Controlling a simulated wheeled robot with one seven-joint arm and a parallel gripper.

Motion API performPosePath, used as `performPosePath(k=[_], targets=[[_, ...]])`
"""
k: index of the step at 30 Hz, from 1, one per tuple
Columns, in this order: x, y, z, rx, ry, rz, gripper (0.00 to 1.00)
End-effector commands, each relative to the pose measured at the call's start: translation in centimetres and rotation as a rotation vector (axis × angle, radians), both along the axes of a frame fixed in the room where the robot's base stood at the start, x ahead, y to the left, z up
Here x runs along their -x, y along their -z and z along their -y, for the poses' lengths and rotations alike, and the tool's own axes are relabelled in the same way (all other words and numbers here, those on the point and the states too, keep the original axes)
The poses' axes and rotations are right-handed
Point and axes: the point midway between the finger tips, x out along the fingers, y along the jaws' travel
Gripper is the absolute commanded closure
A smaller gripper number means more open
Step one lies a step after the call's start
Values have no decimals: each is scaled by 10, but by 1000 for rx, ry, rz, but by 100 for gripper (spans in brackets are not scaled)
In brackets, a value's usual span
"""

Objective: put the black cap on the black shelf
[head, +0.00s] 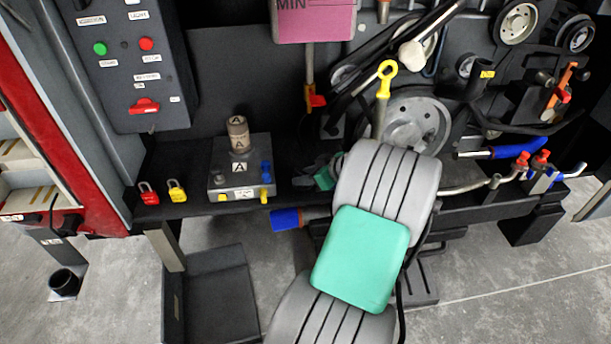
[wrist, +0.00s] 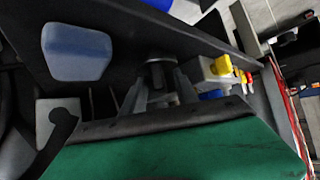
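The black shelf (head: 180,207) is a long dark ledge under the machine panel in the head view. It also shows as a broad dark surface in the wrist view (wrist: 115,50). My gripper (wrist: 160,80) is low over the shelf, with its grey fingers on either side of a dark round piece, which looks like the black cap (wrist: 158,66). The fingers appear closed on it. In the head view my grey and green arm hides most of the gripper, and the cap is hard to pick out. I cannot tell whether the cap touches the shelf.
A grey block (head: 225,178) marked A, with blue and yellow knobs, stands on the shelf left of my gripper. Red (head: 148,196) and yellow padlocks (head: 176,191) lie farther left. A blue-handled tool (head: 287,218) lies near the shelf's front edge. Pulleys and hoses crowd the right.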

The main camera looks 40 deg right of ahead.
Motion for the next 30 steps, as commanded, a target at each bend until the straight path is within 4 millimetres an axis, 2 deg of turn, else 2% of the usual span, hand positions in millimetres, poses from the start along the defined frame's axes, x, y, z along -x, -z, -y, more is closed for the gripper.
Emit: performPosePath(k=[2, 5, 15, 19, 23, 26, 29, 30], targets=[[0, -6, 0, 1, -1, 0, 64], [12, -13, 4, 2, 4, 0, 64], [77, -64, 16, 1, 5, 0, 64], [90, -74, 18, 0, 3, 0, 64], [92, -77, 16, -1, -2, -2, 64], [78, -76, 1, -15, -18, -42, 64], [50, -71, -41, -44, -43, -144, 64], [39, -69, -65, -54, -52, -201, 64]])
